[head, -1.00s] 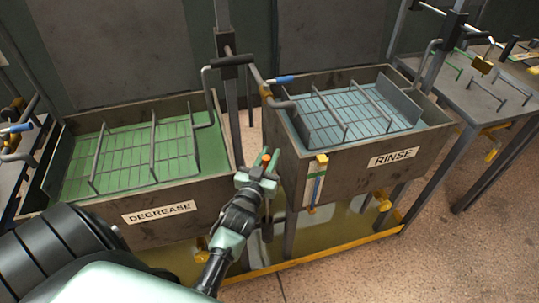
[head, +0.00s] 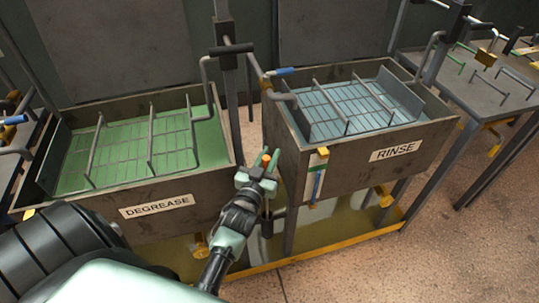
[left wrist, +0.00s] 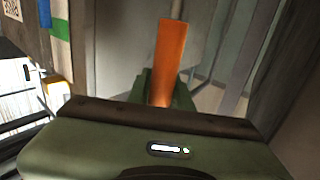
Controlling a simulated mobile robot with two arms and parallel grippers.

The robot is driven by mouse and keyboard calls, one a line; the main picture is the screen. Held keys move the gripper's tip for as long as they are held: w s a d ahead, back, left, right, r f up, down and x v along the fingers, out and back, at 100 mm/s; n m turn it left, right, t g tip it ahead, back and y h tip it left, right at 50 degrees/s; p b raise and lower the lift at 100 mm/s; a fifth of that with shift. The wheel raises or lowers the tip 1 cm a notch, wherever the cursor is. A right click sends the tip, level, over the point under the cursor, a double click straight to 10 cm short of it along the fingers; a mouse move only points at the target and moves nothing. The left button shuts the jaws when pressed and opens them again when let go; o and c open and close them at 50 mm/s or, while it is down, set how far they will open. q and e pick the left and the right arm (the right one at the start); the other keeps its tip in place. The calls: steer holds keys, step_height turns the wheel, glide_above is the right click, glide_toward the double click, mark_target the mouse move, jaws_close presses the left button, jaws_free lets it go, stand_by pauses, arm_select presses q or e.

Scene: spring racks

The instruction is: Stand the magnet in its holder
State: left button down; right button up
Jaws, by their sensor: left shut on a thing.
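My left gripper (head: 261,170) is shut on an orange rod (head: 266,160), which I take to be the magnet. The rod stands up between the green fingers in front of the gap between the two tanks. In the left wrist view the rod (left wrist: 169,55) points up and away, slightly tilted; its lower end is hidden between the fingers. I cannot pick out the magnet's holder with certainty. A narrow panel with white, green and blue parts (head: 317,178) is on the rinse tank's front, right of the gripper and apart from it. My right gripper is not in view.
The green-filled DEGREASE tank (head: 42,182) is left, the RINSE tank (head: 345,172) right. A post with a dark crossbar (head: 231,49) and a blue-handled pipe (head: 284,71) rise behind the gripper. A yellow-edged floor tray (head: 330,245) lies below. A bench (head: 470,92) stands far right.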

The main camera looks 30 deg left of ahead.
arm_select(q)
steer(key=shift+f, duration=0.15)
steer(key=c, duration=1.2)
jaws_free()
steer(key=shift+s+f, duration=0.1)
steer(key=shift+s, duration=0.05)
steer(key=b+v, duration=0.1)
steer(key=v, duration=0.6)
steer(key=shift+s+d, duration=0.1)
steer(key=shift+s, duration=0.15)
